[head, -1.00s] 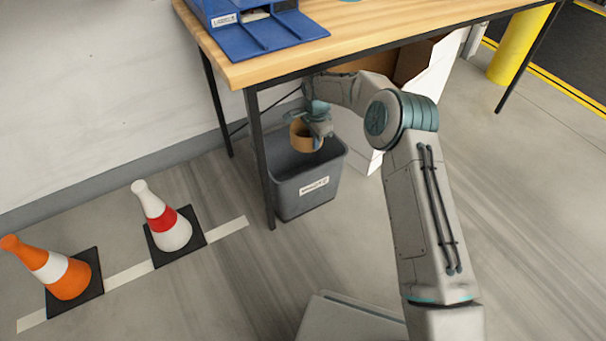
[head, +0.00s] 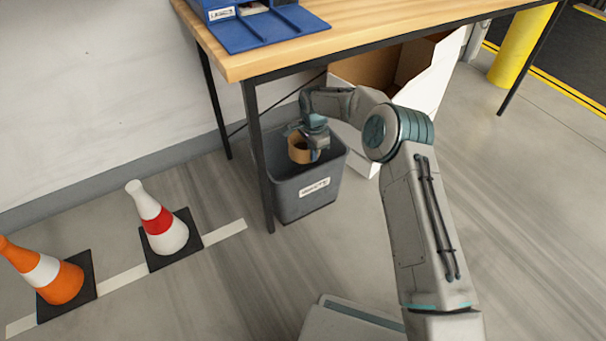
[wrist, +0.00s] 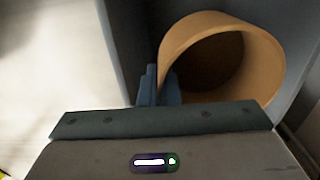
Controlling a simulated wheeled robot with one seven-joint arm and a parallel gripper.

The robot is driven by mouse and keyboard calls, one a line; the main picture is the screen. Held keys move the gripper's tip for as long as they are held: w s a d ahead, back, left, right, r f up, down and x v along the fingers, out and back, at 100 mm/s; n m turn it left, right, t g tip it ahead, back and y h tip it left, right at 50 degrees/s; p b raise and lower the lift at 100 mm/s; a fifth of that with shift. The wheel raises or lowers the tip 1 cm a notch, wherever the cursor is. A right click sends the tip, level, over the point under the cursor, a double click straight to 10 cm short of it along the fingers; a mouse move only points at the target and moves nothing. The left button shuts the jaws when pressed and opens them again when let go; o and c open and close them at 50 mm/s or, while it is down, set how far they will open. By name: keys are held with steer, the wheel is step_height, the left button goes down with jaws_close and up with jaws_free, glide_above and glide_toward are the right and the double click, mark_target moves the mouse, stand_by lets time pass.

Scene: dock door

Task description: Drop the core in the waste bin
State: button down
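The core is a tan cardboard ring, seen in the head view (head: 299,148) at the mouth of the bin and large in the wrist view (wrist: 262,72). The waste bin (head: 306,190) is a dark grey, open-topped container with a white label, standing on the floor under the table edge. My gripper (head: 313,150) points down into the bin's opening. In the wrist view its fingers (wrist: 158,88) are closed together on the near left wall of the core. The core's lower part is hidden in the head view.
A wooden table (head: 350,38) with dark legs overhangs the bin; one leg stands close at the bin's left. A blue tray (head: 262,30) sits on top. A white-sided open box (head: 430,75) stands behind. Two cones (head: 160,228) stand at the left.

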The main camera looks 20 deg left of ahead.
steer(key=c, duration=1.6)
jaws_free()
steer(key=shift+r+p, duration=0.4)
steer(key=shift+r, duration=0.2)
steer(key=shift+s+d+r+p, duration=0.1)
steer(key=shift+d+r+p, duration=1.05)
steer(key=shift+d+r, duration=0.65)
steer(key=shift+w+d+r+p, duration=0.1)
steer(key=shift+d+r+p, duration=1.2)
steer(key=shift+d, duration=0.8)
steer(key=shift+s+d+r+p, duration=0.1)
steer(key=shift+d+r+p, duration=0.85)
steer(key=shift+d+r, duration=0.95)
